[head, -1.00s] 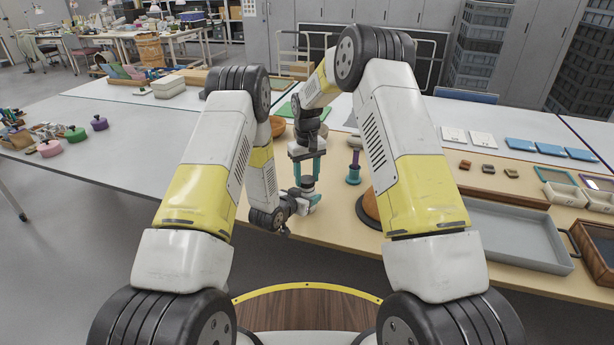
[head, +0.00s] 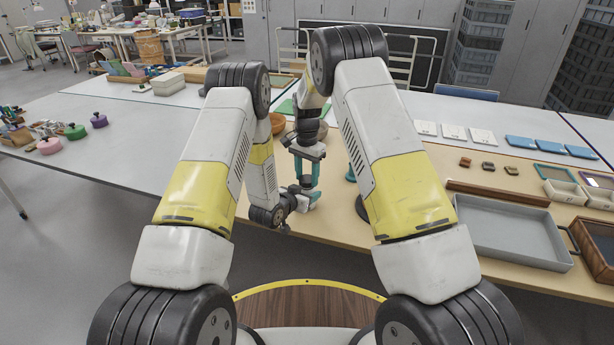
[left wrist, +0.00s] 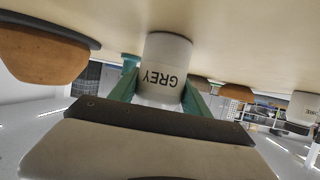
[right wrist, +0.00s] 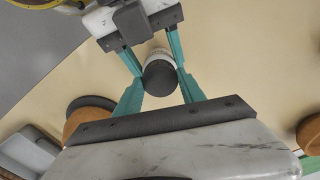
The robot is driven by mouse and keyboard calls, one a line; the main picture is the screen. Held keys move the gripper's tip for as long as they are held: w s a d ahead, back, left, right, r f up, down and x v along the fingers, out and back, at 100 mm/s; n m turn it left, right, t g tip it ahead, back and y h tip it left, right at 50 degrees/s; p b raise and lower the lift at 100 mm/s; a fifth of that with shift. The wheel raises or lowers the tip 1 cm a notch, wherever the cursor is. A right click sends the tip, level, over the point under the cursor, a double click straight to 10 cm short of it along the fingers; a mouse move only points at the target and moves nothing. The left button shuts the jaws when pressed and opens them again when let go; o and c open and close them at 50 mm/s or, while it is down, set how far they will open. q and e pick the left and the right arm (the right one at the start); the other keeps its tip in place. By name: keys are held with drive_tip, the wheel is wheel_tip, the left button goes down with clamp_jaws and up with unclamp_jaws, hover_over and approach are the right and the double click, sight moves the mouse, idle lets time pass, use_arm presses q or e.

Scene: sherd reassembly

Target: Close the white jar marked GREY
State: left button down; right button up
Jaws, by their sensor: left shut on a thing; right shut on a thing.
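The white jar marked GREY (left wrist: 168,58) stands between the green fingers of my left gripper (left wrist: 160,92), which is shut on it; the lettering is upside down in the left wrist view. In the right wrist view a dark round lid (right wrist: 159,78) is between the teal fingers of my right gripper (right wrist: 160,92), shut on it. The jar's white body (right wrist: 158,54) shows just behind the lid. I cannot tell whether the lid is seated on the rim. In the head view my right gripper (head: 306,172) is right above my left gripper (head: 302,197); they hide the jar.
A grey tray (head: 510,238) and a wooden-framed box (head: 597,248) lie to the right. A wooden bowl on a dark base (left wrist: 40,52) stands near the jar. Another white jar (left wrist: 306,106) stands apart. White and blue tiles (head: 483,136) line the back. Small lidded pots (head: 75,131) sit far left.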

drive_tip(key=m, duration=0.5)
drive_tip(key=shift+a, duration=0.1)
drive_tip(key=m, duration=1.8)
drive_tip(key=shift+w, duration=0.1)
drive_tip(key=o, duration=1.3)
